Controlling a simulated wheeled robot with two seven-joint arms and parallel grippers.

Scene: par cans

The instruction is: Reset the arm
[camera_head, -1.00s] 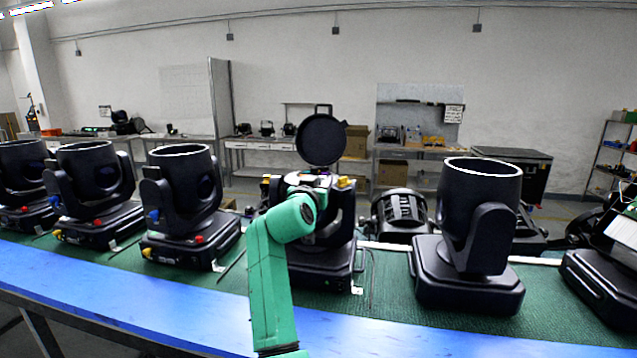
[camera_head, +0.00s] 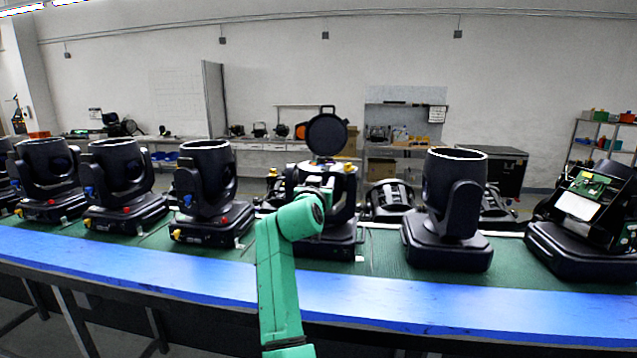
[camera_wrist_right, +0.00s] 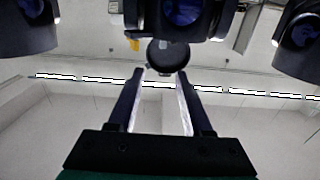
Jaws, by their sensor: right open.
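My green right arm (camera_head: 281,280) rises from the bottom middle of the head view, in front of a black par can (camera_head: 335,235) with a round black disc (camera_head: 327,135) standing upright above it. The wrist end of the arm overlaps this par can, and my gripper is mostly lost against it there. In the right wrist view the two fingers of my right gripper (camera_wrist_right: 158,75) are apart with nothing held between them. The disc (camera_wrist_right: 166,57) shows beyond the fingertips, and this view looks upside down. My left gripper is not in view.
Several black par cans stand in a row on a green mat (camera_head: 385,255), including one at left (camera_head: 207,185) and one at right (camera_head: 450,200). An opened unit with a circuit board (camera_head: 592,184) is at far right. A blue table edge (camera_head: 420,305) runs along the front.

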